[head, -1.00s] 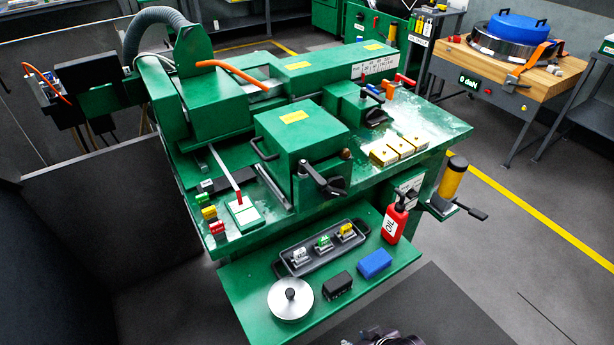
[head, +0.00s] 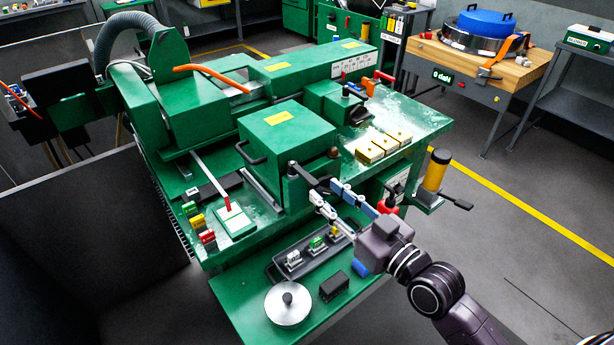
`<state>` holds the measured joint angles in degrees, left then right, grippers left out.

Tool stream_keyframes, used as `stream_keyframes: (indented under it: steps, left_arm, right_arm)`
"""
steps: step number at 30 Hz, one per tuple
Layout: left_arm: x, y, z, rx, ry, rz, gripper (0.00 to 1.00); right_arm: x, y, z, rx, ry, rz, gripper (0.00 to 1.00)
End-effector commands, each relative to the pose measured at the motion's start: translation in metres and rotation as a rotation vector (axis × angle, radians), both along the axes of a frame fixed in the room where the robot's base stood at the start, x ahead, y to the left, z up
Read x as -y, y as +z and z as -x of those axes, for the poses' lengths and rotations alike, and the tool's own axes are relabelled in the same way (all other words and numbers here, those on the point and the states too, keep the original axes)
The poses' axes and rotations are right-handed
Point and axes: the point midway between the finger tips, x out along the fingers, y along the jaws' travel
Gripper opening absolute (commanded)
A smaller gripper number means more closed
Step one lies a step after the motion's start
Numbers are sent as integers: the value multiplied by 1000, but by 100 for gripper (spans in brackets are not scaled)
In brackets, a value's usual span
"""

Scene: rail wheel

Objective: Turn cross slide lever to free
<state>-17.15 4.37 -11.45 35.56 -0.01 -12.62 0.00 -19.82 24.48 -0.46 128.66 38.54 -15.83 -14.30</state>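A black lever (head: 305,175) sits on the front of the green block (head: 285,140) in the head view and points down to the right. I take it to be the cross slide lever; no label on it can be read. My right gripper (head: 326,191) comes in from the lower right. Its two pale fingers are apart, one on each side of the lever's outer end. I cannot tell whether they touch it. My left gripper is not in view.
A long grey bar with a red tip (head: 228,204) reaches a pale plate at left. Below are a dark tray (head: 280,272) with small parts, a round silver lid (head: 288,303) and a black block (head: 334,286). A yellow cylinder (head: 435,170) stands at right.

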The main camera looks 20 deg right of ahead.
Motion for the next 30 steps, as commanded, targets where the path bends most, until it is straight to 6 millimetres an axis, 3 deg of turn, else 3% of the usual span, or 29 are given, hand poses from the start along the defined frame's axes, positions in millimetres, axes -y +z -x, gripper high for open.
stream_keyframes:
  steps: [15, 28, 30]
  left_arm:
    - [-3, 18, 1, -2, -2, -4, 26]
    - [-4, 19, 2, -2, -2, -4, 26]
    - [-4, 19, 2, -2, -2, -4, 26]
  right_arm:
    - [-22, 1, -61, -1, -1, -1, 32]
    - [-26, -2, -71, -4, 0, 1, 32]
    - [-26, -2, -71, -4, 0, 1, 26]
